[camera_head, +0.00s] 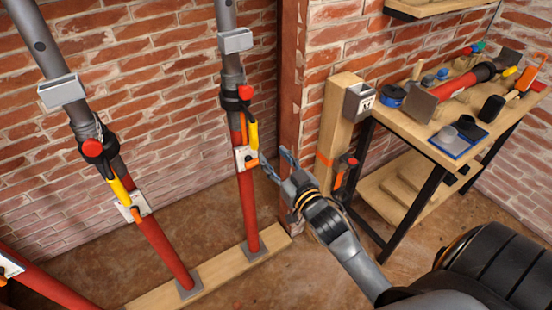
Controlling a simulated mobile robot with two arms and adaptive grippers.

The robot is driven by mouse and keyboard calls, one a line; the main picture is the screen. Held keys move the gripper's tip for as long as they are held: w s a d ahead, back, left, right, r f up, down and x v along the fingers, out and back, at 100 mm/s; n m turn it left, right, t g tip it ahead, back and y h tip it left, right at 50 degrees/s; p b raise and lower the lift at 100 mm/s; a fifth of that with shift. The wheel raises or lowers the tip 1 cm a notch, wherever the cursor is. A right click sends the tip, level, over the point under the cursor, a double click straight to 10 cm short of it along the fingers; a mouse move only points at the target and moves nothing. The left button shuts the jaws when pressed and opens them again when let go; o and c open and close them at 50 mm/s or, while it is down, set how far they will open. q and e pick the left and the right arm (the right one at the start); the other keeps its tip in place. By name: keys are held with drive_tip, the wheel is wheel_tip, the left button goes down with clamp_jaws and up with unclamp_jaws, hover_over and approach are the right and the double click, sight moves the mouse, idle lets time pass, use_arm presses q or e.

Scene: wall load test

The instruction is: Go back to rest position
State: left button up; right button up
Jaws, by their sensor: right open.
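My right gripper (274,160) is at the middle of the view, its arm coming in from the lower right. Its fingers are apart and nothing shows between them. It is just right of a red and grey prop (245,185) that stands upright. From this angle I cannot tell whether a fingertip touches the prop's white plate (246,157). My left gripper is not in view.
A second prop (160,243) stands further left on a wooden plank (225,273). A wooden post (338,125) with a grey box (357,103) stands right of my gripper. A workbench (420,128) with several tools fills the right. Brick walls close the back.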

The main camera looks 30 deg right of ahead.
idle(0.4)
drive_tip(key=s+a+f+g, duration=0.1)
drive_tip(key=s+f+g, duration=0.2)
drive_tip(key=f, duration=0.9)
drive_tip(key=s+f+g, duration=0.2)
drive_tip(key=s+f, duration=0.2)
drive_tip(key=f, duration=0.7)
drive_tip(key=s+a+f+g, duration=0.1)
drive_tip(key=s+f+g, duration=0.2)
drive_tip(key=f, duration=0.9)
drive_tip(key=s+a+f+n+g, duration=0.1)
drive_tip(key=s+f+g, duration=0.2)
drive_tip(key=s+f, duration=0.4)
drive_tip(key=s+a+f+g, duration=0.1)
drive_tip(key=s+f+g, duration=0.2)
drive_tip(key=s+f, duration=0.4)
drive_tip(key=s+a+f+n+g, duration=0.1)
drive_tip(key=s+f+g, duration=0.2)
drive_tip(key=s, duration=1.7)
wheel_tip(320, 180, down, 4)
drive_tip(key=shift+f+n, duration=0.15)
drive_tip(key=shift+n, duration=0.15)
